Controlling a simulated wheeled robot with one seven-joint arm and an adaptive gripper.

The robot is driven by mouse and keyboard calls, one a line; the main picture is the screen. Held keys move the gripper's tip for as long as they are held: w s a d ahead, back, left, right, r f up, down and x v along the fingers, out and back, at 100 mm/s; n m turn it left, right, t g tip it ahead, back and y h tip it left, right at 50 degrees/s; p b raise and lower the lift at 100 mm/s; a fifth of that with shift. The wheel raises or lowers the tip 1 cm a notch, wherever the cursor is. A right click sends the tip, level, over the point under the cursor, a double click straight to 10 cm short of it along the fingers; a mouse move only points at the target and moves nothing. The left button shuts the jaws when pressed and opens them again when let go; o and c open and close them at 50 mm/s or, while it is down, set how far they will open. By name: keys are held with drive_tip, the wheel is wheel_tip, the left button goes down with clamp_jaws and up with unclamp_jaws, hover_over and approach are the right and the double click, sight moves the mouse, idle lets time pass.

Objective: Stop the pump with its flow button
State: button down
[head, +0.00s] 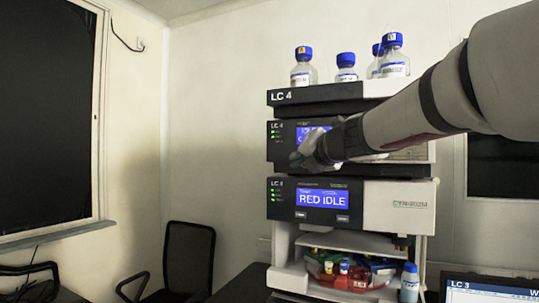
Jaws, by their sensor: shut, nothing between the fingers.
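The column stack labelled LC 4 (284,96) stands right of centre in the head view. Its upper module (283,154) has a blue screen (305,132) and green status lights at the left. My gripper (302,160) is shut and empty, in front of this module, just below the screen. My gripper and wrist cover part of the screen and the front below it, so any flow button there is hidden. I cannot tell whether the fingers touch the panel. The lower module (284,207) has a screen (321,199) reading "RED IDLE", with two small dark buttons (307,213) under it.
Several blue-capped bottles (304,75) stand on the stack's top tray (316,93). Below are an open bay with coloured vials (344,268) and a wash bottle (409,283). A monitor (490,289) is at lower right, a black chair (188,257) at left.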

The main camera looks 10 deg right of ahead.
drive_tip(key=s+a, duration=0.1)
drive_tip(key=s, duration=0.1)
drive_tip(key=s+a, duration=0.2)
idle(0.7)
idle(0.6)
